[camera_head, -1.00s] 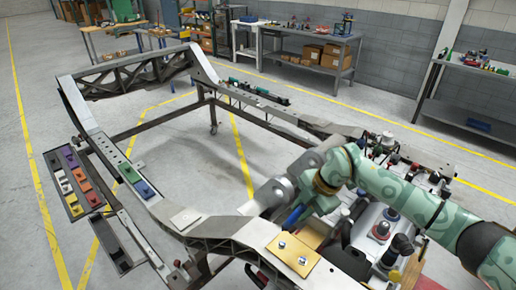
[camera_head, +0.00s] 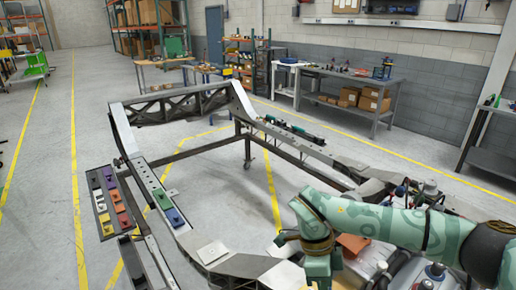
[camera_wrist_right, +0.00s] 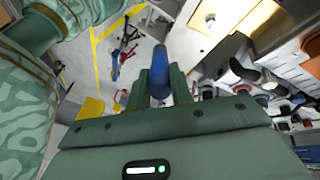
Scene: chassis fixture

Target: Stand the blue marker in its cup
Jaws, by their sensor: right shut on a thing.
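The blue marker (camera_wrist_right: 159,86) stands out between the fingers of my right gripper (camera_wrist_right: 158,92) in the right wrist view, seen nearly end-on. The gripper is shut on it. In the head view my right gripper (camera_head: 318,284) is at the bottom edge, pointing down beside the near frame rail, its fingers cut off. The marker does not show there. I cannot make out the marker's cup in either view. My left gripper is not in view.
The metal chassis frame (camera_head: 210,252) runs across the middle. Coloured blocks lie in a tray (camera_head: 101,207) at left, and more sit on the rail, including a blue one (camera_head: 175,217). Machine parts crowd the right side of the wrist view. Floor inside the frame is mostly clear.

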